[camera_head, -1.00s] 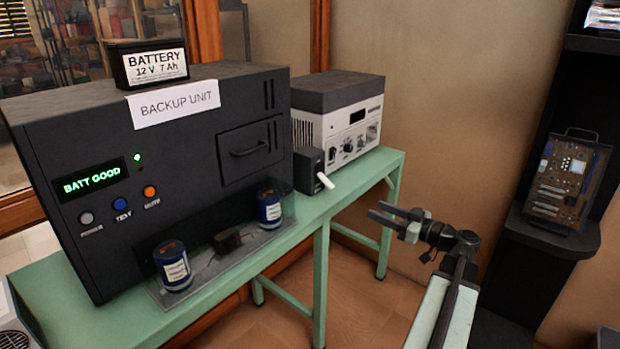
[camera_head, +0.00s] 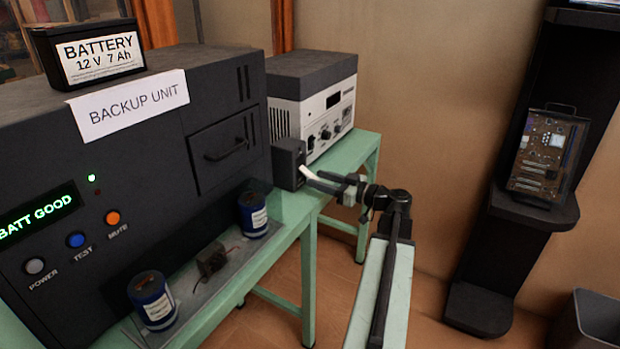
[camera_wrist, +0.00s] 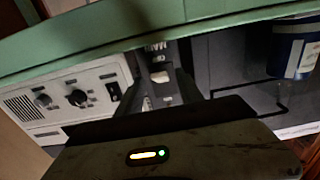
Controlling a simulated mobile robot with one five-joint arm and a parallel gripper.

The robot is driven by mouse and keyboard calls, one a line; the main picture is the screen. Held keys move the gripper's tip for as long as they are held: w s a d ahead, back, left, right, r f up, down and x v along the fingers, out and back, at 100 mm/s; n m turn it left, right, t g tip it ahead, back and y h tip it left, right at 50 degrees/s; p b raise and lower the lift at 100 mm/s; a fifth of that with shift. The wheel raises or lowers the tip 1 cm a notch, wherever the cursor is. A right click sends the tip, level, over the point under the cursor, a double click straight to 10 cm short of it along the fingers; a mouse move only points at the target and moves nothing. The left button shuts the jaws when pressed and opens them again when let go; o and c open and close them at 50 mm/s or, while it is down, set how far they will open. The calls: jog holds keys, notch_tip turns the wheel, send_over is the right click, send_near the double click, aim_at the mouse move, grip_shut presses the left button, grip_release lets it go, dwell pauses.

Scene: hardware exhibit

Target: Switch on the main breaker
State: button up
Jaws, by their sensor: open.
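The main breaker is a small dark box (camera_head: 289,163) on the green bench, between the backup unit and the white instrument. Its white lever (camera_head: 308,172) sticks out of its front. In the wrist view the breaker (camera_wrist: 158,58) is upper centre with a partly readable label, and the pale lever (camera_wrist: 163,101) shows below it. My gripper (camera_head: 322,183) is open, with its fingertips close to the lever. Whether they touch it or straddle it I cannot tell. The dark gripper body covers the lower part of the wrist view.
The black backup unit (camera_head: 150,135) stands left, with a battery (camera_head: 95,52) on top and blue capacitors (camera_head: 253,214) in front. The white instrument (camera_head: 325,120) is behind the breaker. A black stand (camera_head: 520,225) with a circuit board and a grey bin (camera_head: 598,320) are right.

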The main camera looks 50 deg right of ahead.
aim_at(303, 169)
jog(key=shift+x, duration=1.4)
grip_shut()
jog(key=shift+s, duration=0.1)
